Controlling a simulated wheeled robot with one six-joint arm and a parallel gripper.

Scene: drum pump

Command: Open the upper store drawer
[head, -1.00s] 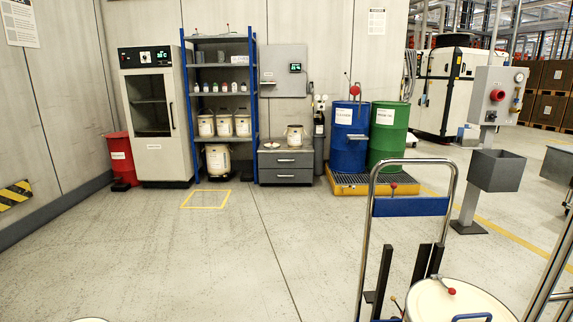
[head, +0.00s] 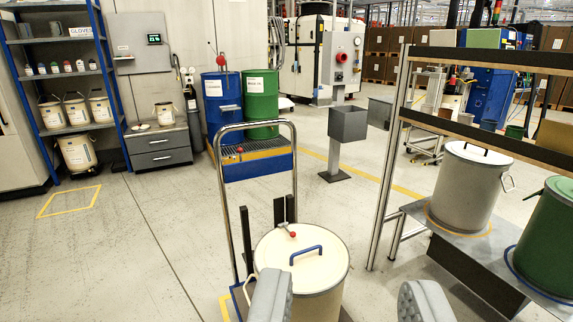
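The grey store cabinet (head: 186,134) stands against the back wall at the left, with two drawers one above the other. The upper store drawer (head: 140,145) looks shut and has a pale bar handle (head: 158,141). The lower drawer (head: 180,156) also looks shut. A white bucket (head: 165,114) stands on the cabinet top. My gripper (head: 348,298) shows at the bottom edge as two grey fingers set wide apart. It is open, with nothing held between the fingers, and is far from the cabinet, on the near side of the room.
A hand trolley (head: 258,172) with a lidded cream drum (head: 302,262) stands close in front. Blue (head: 220,112) and green (head: 260,100) drums stand right of the cabinet. A bench (head: 407,209) with drums fills the right. The floor (head: 130,255) at left is clear.

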